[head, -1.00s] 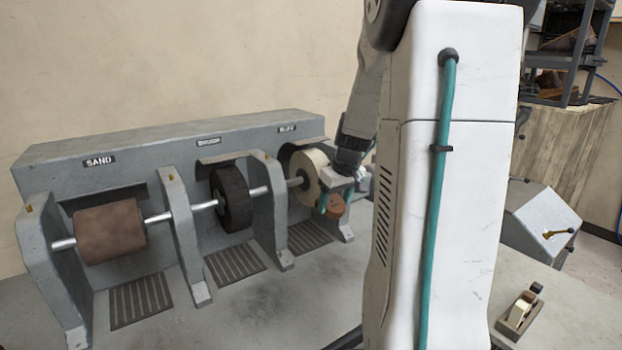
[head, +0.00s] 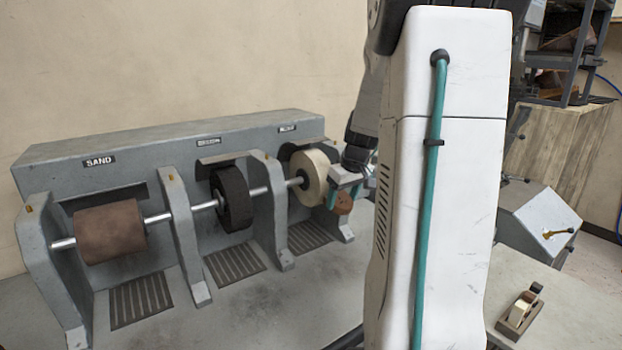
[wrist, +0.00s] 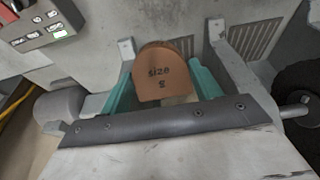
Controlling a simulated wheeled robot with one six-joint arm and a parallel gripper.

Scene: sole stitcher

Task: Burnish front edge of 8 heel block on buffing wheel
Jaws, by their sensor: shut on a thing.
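The heel block (wrist: 163,72) is tan-brown, rounded at the far end and marked "size 8". It is upright in the wrist view, between the teal fingers of my gripper (wrist: 164,88), which is shut on it. In the head view the block (head: 344,204) hangs below my gripper (head: 344,196), just right of the cream buffing wheel (head: 310,178). From this angle I cannot tell whether block and wheel touch. The block's front edge is not clear in the head view, and my arm hides part of that bay.
The grey machine (head: 180,138) also carries a brown sanding drum (head: 110,231) and a dark brush wheel (head: 232,198), with grey dividers (head: 270,205) between bays. A control panel (wrist: 42,28) shows upper left in the wrist view.

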